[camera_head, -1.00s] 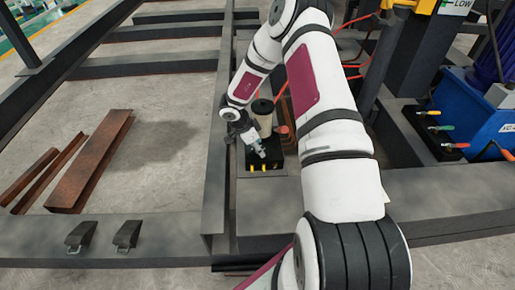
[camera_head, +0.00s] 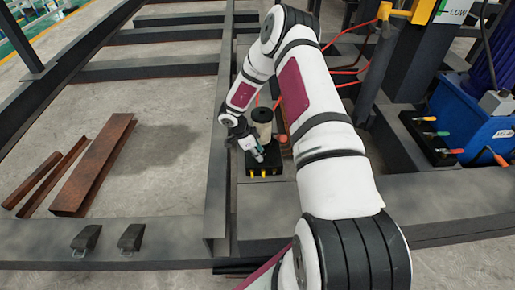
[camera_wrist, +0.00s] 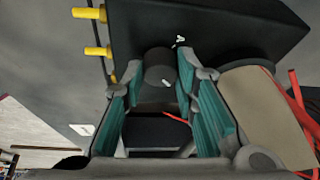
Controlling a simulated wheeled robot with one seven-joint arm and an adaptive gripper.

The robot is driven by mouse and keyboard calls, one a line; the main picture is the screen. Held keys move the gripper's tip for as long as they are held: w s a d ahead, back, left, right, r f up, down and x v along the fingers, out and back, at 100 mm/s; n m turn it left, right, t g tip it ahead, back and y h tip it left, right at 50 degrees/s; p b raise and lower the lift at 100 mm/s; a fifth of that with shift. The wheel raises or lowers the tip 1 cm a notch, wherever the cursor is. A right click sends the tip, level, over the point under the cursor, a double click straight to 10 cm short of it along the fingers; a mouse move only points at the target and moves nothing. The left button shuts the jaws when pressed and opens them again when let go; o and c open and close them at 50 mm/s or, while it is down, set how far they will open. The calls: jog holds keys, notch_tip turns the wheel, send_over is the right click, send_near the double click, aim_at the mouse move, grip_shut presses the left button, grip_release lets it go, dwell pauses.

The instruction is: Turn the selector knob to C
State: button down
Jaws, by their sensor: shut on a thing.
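The selector knob (camera_wrist: 158,68) is a dark cylinder with a small white mark, on the face of a black box (camera_wrist: 215,25) in the wrist view. The black box also shows in the head view (camera_head: 265,168), on the steel frame. My gripper (camera_wrist: 168,85) is shut on the knob, with a teal-padded finger at each side of it. In the head view my gripper (camera_head: 258,155) is over the box and hides the knob. White marks show near the knob, but I cannot read which letter it points to.
Yellow plugs (camera_wrist: 90,30) stick out of the box. A beige cylinder (camera_head: 262,118) stands close behind the box, with red cables (camera_head: 345,70) near it. A blue unit (camera_head: 475,120) is at the right. Brown steel pieces (camera_head: 95,165) lie on the floor at left.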

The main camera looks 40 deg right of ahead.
jog(key=shift+w+m+g+p, duration=0.15)
jog(key=shift+m+g+p, duration=0.35)
jog(key=shift+m+p, duration=0.6)
jog(key=c, duration=1.3)
grip_release()
jog(key=v, duration=1.2)
jog(key=shift+d, duration=0.3)
jog(key=shift+r, duration=0.1)
